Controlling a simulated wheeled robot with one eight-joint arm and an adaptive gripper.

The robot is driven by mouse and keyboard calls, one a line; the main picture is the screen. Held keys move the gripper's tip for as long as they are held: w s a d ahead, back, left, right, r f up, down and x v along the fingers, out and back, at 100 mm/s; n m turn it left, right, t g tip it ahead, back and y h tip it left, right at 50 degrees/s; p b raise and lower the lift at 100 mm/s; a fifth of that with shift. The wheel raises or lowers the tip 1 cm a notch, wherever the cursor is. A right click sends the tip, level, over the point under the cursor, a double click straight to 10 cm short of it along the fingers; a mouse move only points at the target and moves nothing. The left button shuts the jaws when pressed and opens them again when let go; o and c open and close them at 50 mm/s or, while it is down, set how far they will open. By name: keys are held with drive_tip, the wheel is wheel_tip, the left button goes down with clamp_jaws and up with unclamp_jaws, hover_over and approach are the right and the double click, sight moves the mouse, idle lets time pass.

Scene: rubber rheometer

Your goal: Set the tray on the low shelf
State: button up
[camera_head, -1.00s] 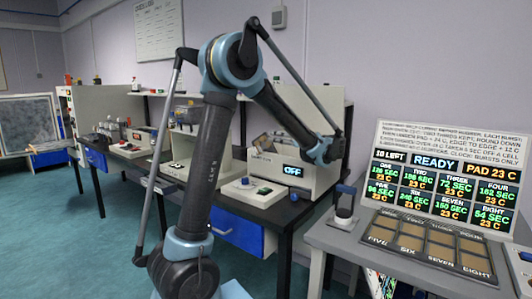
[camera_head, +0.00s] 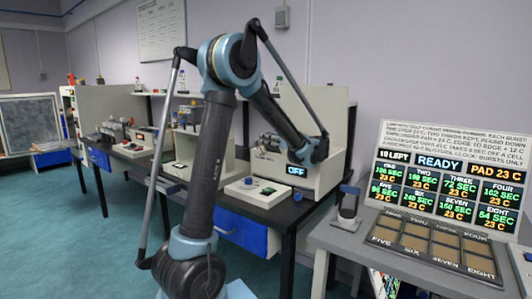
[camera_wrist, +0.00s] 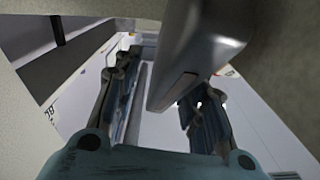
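My gripper (camera_wrist: 162,108) shows in the wrist view with its two dark fingers apart and a clear gap between them. A smooth grey metal block (camera_wrist: 195,55) hangs close to the camera, partly in front of the right finger. In the head view my gripper (camera_head: 268,141) is inside the open front of the beige instrument (camera_head: 318,128), above its blue OFF display (camera_head: 296,171). I cannot make out a tray in the gripper. I cannot tell which surface is the low shelf.
A white control box (camera_head: 254,188) sits on the black bench in front of the instrument. Blue-green floor is open at left.

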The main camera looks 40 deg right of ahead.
drive_tip(key=x, duration=0.3)
drive_tip(key=shift+w, duration=0.3)
drive_tip(key=shift+c, duration=0.3)
clamp_jaws()
drive_tip(key=shift+r, duration=0.1)
drive_tip(key=w+r, duration=0.7)
drive_tip(key=r, duration=0.2)
drive_tip(key=v, duration=1.3)
drive_tip(key=shift+s+a, duration=0.3)
drive_tip(key=shift+a, duration=0.05)
